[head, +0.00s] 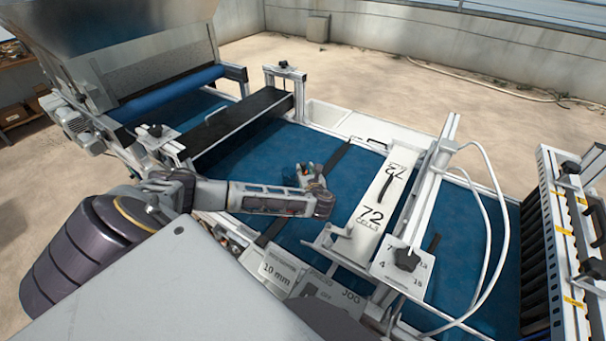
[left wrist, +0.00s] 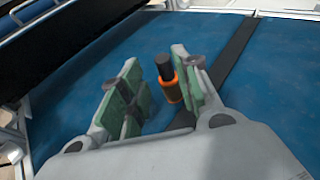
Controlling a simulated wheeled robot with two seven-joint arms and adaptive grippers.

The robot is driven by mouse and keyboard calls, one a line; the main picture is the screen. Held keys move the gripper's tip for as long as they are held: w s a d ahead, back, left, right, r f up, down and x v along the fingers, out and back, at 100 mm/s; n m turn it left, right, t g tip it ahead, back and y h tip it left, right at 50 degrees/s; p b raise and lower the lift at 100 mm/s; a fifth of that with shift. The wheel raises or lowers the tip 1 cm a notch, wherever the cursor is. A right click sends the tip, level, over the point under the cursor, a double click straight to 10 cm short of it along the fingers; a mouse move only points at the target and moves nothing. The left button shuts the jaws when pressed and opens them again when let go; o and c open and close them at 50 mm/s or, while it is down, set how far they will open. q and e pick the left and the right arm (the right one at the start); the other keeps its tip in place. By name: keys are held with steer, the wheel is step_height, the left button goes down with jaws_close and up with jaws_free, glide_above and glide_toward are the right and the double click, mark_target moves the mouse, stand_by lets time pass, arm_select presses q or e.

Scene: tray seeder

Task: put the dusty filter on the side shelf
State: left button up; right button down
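A small part with an orange body and black top (left wrist: 168,84) stands on the blue belt (left wrist: 70,75) in the left wrist view. I cannot tell whether it is the dusty filter. My left gripper (left wrist: 157,92) is open, its green-padded fingers spread; the part shows between them, close to the right finger. I cannot tell if they touch. In the head view my left gripper (head: 312,176) is low over the blue belt, and the part is hardly made out there. My right gripper is out of view. Shelving with brown boxes (head: 14,116) stands at the far left; I cannot tell if it is the side shelf.
A white plate marked 72 (head: 372,215) and an upright metal frame (head: 440,165) with white hoses stand right of my left gripper. A black crossbar (head: 238,122) spans the belt behind it. A slotted rack (head: 565,240) is at the far right.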

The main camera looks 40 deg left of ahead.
mark_target(303, 166)
arm_select(q)
steer(key=shift+w+a, duration=0.1)
steer(key=shift+p+x, duration=0.3)
steer(key=shift+x, duration=2.2)
steer(key=shift+f, duration=0.2)
steer(key=shift+c, duration=0.5)
jaws_close()
steer(key=shift+r, duration=0.1)
step_height(303, 166, up, 10)
